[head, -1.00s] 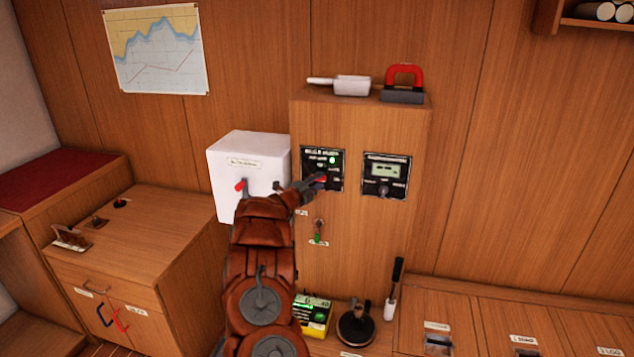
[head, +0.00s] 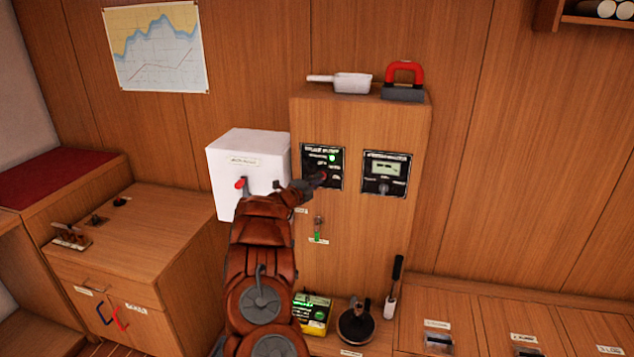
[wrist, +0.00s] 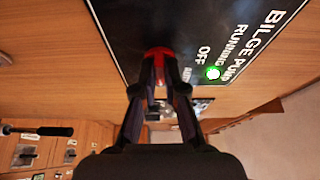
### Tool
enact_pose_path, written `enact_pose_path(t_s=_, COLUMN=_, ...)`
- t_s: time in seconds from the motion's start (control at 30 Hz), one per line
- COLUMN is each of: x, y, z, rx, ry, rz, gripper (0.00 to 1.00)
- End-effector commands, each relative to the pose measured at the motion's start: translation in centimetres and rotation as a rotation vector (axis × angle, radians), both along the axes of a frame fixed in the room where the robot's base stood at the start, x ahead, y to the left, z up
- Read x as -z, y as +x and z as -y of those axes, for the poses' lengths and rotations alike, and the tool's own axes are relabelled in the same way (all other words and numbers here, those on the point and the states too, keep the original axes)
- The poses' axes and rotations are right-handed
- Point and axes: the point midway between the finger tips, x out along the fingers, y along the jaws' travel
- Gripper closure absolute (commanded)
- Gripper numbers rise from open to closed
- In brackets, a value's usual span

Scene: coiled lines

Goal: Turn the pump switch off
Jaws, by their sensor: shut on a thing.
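The bilge pump panel (head: 308,170) is a black plate on the front of the wooden cabinet. In the wrist view the panel (wrist: 130,30) shows the words BILGE PUMP, RUNNING and OFF. A green running light (wrist: 213,73) is lit; it also shows in the head view (head: 332,157). The pump switch is a red knob (wrist: 158,54) on the panel. My gripper (wrist: 160,80) is shut on this knob, one finger on each side. In the head view my gripper (head: 316,181) reaches the panel from the lower left. The knob's pointer direction is hidden.
A second panel with a meter (head: 386,175) is close on the right. A white box with a red lever (head: 240,184) is at the left. A small switch with a green mark (head: 318,236) sits below. A scoop (head: 352,83) and red-handled tool (head: 404,72) lie on top.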

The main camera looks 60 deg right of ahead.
Motion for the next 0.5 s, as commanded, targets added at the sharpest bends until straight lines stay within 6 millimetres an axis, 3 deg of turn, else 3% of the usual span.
enact_pose_path(t_s=0.5, x=1.10, y=-0.08, z=0.00, rx=-0.001, ry=-0.131, rz=-0.362, gripper=1.00)
